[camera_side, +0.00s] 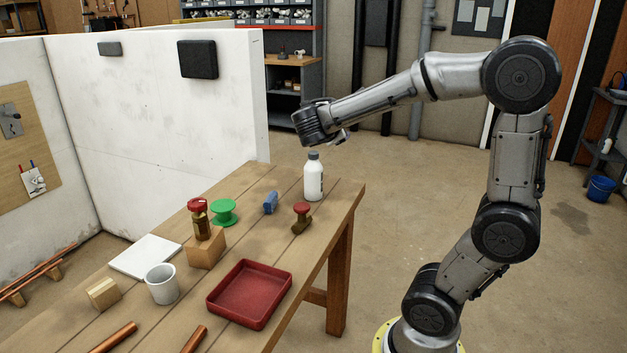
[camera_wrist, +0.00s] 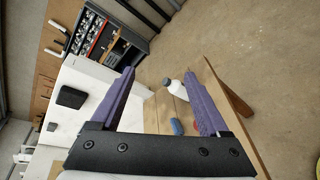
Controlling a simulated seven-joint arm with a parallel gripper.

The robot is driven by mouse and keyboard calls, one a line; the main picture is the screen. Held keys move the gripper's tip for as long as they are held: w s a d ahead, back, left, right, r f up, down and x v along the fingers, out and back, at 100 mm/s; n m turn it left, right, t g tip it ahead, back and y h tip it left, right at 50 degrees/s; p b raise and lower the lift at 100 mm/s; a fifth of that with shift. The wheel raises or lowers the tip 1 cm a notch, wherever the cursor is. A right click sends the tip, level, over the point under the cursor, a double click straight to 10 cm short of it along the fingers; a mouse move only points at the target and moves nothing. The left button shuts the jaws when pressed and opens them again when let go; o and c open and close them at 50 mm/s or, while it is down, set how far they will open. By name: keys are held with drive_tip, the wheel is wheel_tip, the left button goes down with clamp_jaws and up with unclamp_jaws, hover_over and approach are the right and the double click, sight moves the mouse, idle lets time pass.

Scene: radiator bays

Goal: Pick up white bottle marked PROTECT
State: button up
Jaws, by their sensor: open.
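The white bottle (camera_side: 313,178) with a grey cap stands upright near the far right corner of the wooden table (camera_side: 325,203). Its side carries dark marking too small to read. My gripper (camera_side: 338,138) is above the bottle in the side view, apart from it. In the wrist view my gripper (camera_wrist: 165,98) is open, its two purple fingers spread with nothing held. The bottle also shows in the wrist view (camera_wrist: 178,89), between the fingers in the picture and beyond them, nearer the right finger.
A white wall (camera_side: 180,110) borders the table.

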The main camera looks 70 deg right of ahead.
sight(314, 152)
drive_tip(key=w+d+f+n+t+h, duration=0.4)
drive_tip(key=w+d+n, duration=0.45)
drive_tip(key=w, duration=0.35)
drive_tip(key=d+f+n+y, duration=0.1)
drive_tip(key=d+f+n, duration=0.2)
drive_tip(key=f, duration=0.6)
drive_tip(key=d+f+n+y, duration=0.15)
drive_tip(key=d+f, duration=0.25)
drive_tip(key=f, duration=0.5)
drive_tip(key=shift+n+h, duration=0.3)
drive_tip(key=shift+h, duration=0.05)
drive_tip(key=x, duration=0.7)
drive_tip(key=shift+w+d+r, duration=0.25)
drive_tip(key=shift+w, duration=0.05)
drive_tip(key=shift+x, duration=3.1)
drive_tip(key=shift+r, duration=0.1)
clamp_jaws()
drive_tip(key=shift+w+r, duration=0.1)
drive_tip(key=shift+r, duration=0.05)
